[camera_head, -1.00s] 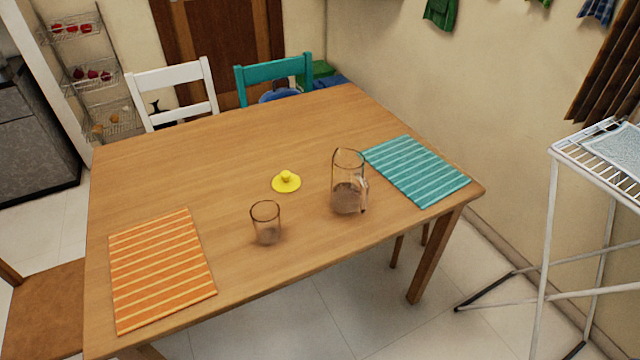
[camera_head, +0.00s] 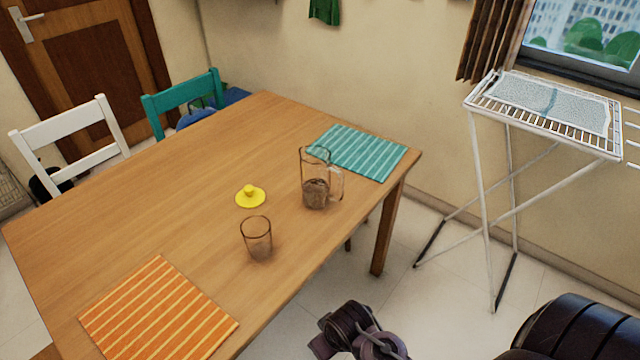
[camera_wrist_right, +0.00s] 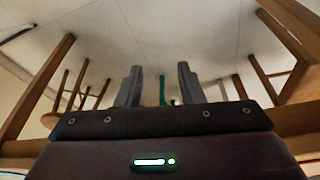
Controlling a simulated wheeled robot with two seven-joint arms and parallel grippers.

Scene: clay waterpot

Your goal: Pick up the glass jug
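The glass jug (camera_head: 315,192) stands upright on the wooden table, near the corner of the teal striped mat, with its handle to the right. It is clear, with something brownish showing in its lower part. My right gripper (camera_wrist_right: 160,88) shows in the right wrist view with its two fingers apart and nothing between them. That view looks under the table, with wooden legs around. In the head view, dark parts of my arm show at the bottom right, below the table edge and apart from the jug. My left gripper is not in view.
On the table (camera_head: 190,185) are a drinking glass (camera_head: 257,238), a yellow lid (camera_head: 250,197), an orange striped mat (camera_head: 158,312) and a teal striped mat (camera_head: 358,152). A white drying rack (camera_head: 548,105) stands to the right. White (camera_head: 80,150) and teal (camera_head: 182,100) chairs stand behind the table.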

